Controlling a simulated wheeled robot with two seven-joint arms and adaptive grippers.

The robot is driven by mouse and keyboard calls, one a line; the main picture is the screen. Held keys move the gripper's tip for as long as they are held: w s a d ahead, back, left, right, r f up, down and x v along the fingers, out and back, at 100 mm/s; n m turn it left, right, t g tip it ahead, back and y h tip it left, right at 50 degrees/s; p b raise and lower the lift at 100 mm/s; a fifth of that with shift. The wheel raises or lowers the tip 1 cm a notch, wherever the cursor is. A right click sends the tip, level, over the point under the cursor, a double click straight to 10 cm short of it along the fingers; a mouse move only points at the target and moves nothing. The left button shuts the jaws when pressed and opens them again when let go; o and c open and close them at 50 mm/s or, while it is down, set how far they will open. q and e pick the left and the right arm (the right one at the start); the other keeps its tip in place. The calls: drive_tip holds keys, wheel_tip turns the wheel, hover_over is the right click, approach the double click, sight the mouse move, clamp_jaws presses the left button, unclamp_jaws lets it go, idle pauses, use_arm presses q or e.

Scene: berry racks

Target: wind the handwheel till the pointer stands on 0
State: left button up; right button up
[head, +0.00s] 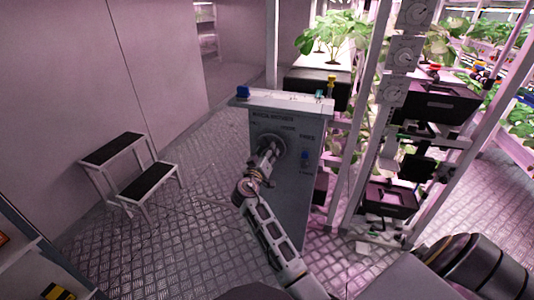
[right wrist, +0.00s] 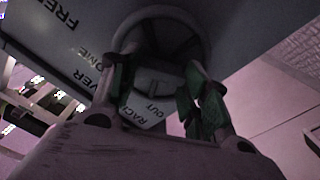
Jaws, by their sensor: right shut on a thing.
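The handwheel (head: 270,142) is a round grey part on the front of a grey cabinet (head: 294,180). My right gripper (head: 267,157) reaches up to it and is shut on its middle. In the right wrist view, the green-padded fingers of the right gripper (right wrist: 162,95) close on both sides of a grey grip of the handwheel (right wrist: 150,98), lettered "RACK OUT". A round collar shows behind it. Three pale dials, top (head: 416,12), middle (head: 404,53) and lower (head: 392,92), sit on a post. Their pointers and numbers are too small to read. My left gripper is not in view.
A two-step stool (head: 132,165) stands left of the cabinet. Plant racks with black trays (head: 436,103) and white posts (head: 362,110) stand close on the right. A blue knob (head: 243,92) sits on the cabinet's top left. The metal floor (head: 190,225) is open at left.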

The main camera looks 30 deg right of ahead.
drive_tip(key=o, duration=1)
drive_tip(key=shift+m, duration=0.4)
drive_tip(key=shift+m+b, duration=0.9)
drive_tip(key=shift+m, duration=1.2)
drive_tip(key=shift+m, duration=0.6)
drive_tip(key=shift+s+f, duration=0.1)
